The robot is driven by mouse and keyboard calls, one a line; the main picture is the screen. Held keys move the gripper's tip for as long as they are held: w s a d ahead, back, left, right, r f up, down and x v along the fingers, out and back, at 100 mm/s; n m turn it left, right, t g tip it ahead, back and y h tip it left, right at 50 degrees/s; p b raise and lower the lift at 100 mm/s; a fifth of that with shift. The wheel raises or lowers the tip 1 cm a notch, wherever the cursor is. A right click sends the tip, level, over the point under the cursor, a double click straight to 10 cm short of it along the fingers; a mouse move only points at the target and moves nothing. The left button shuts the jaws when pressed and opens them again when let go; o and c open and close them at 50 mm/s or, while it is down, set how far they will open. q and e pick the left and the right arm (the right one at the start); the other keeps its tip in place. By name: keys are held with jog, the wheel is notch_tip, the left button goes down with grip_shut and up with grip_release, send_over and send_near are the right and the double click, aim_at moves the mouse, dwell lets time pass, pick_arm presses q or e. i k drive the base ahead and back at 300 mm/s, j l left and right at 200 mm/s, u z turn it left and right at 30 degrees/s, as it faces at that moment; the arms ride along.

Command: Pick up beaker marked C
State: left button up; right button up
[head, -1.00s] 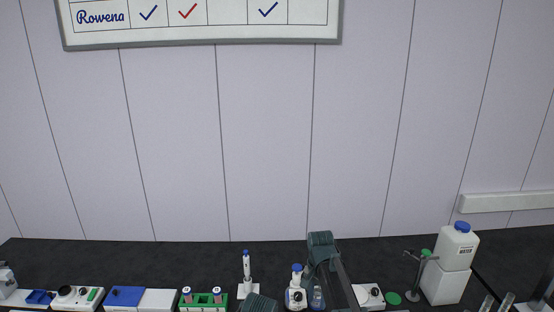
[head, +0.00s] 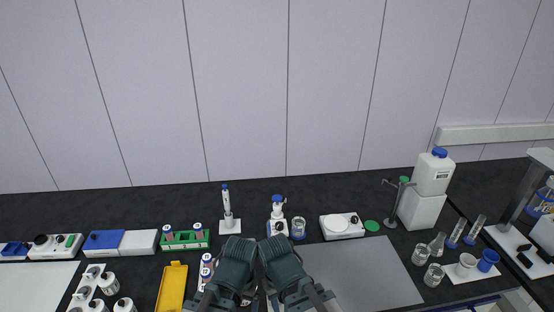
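No marking C can be read on any vessel in the head view. Two small clear glass beakers stand on the dark bench at the right, one farther back (head: 421,254) and one nearer (head: 434,275). A glass flask (head: 437,243) stands beside them. Another clear vessel (head: 298,228) stands at the back centre, beside a blue-topped bottle (head: 278,230). Dark links of my two arms show at the bottom centre. No fingertips of either gripper can be seen, and the arms hide part of the bench there.
A grey mat (head: 365,272) lies bare right of my arms. A white hotplate stirrer (head: 342,226), a stand (head: 393,205) and a white canister (head: 433,174) stand behind.

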aim_at(299, 223)
jog(key=l+z, duration=0.5)
jog(key=i+l+z, duration=0.1)
jog(key=l+z, duration=0.4)
